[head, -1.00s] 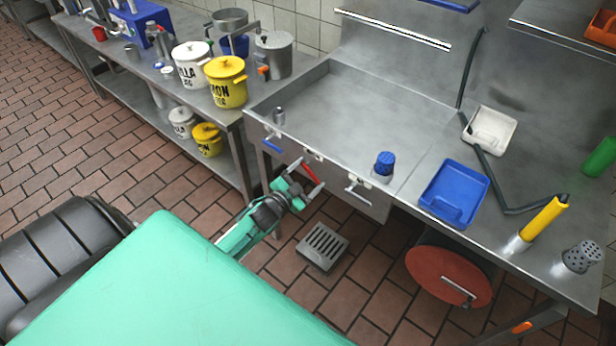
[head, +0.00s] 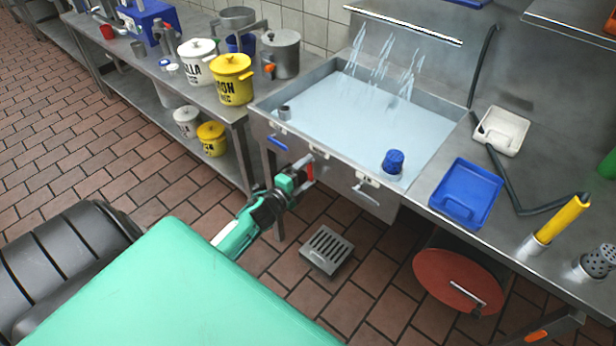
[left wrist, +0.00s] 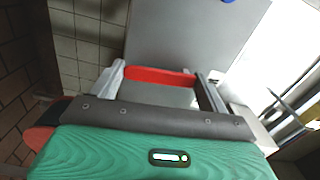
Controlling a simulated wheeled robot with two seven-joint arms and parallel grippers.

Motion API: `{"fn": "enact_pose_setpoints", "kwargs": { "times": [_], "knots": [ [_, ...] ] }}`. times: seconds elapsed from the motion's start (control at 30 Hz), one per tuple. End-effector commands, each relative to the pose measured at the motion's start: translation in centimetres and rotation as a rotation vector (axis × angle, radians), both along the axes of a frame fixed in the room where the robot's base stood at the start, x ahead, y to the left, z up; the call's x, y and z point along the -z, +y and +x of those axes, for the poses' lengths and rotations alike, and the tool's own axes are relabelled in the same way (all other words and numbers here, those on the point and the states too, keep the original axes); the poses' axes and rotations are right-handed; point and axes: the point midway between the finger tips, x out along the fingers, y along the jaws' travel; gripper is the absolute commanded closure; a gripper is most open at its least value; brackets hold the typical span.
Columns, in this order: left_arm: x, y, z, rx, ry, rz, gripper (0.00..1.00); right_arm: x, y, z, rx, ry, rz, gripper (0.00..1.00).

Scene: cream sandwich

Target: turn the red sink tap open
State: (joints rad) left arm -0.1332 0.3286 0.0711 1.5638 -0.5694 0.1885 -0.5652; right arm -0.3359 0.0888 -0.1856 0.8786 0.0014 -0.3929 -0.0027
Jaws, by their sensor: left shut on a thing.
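The red tap handle (head: 310,172) is on the front of the sink (head: 352,159), left of its middle. My left gripper (head: 302,167) is at the handle and shut on it. In the left wrist view the red handle (left wrist: 160,75) spans the space between the two grey fingers of the left gripper (left wrist: 158,85). Water streams (head: 382,66) fall from the spray bar (head: 400,24) on the back wall, and pale blue water (head: 350,115) covers the basin. My right gripper is not in view.
A blue-handled tap (head: 278,143) and a white-handled tap (head: 365,191) flank the red one on the sink front. A blue cup (head: 393,161) stands at the basin's front right. A blue tray (head: 464,192) lies on the counter to the right. A floor drain (head: 327,250) lies below.

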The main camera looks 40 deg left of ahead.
Motion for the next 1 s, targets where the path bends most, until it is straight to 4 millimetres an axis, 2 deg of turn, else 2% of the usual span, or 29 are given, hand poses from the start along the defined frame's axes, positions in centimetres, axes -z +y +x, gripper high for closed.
{"fn": "enact_pose_setpoints", "kwargs": {
  "times": [0.27, 0.8, 0.83, 0.93, 1.0],
  "knots": [
    [0.22, 0.25, -0.03, 0.001, -0.006, 0.099, 0.63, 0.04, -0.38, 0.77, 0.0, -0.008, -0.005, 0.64],
    [0.2, 0.33, -0.04, 0.001, -0.007, 0.128, 0.63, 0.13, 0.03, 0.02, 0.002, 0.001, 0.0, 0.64],
    [0.2, 0.33, -0.04, 0.002, -0.007, 0.128, 0.2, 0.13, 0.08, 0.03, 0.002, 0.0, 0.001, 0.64],
    [0.18, 0.34, -0.03, 0.001, -0.007, 0.127, 0.01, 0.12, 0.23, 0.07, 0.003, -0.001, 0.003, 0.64],
    [0.15, 0.35, -0.02, 0.001, -0.008, 0.126, 0.0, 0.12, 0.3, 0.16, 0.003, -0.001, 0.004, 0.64]
  ]
}}
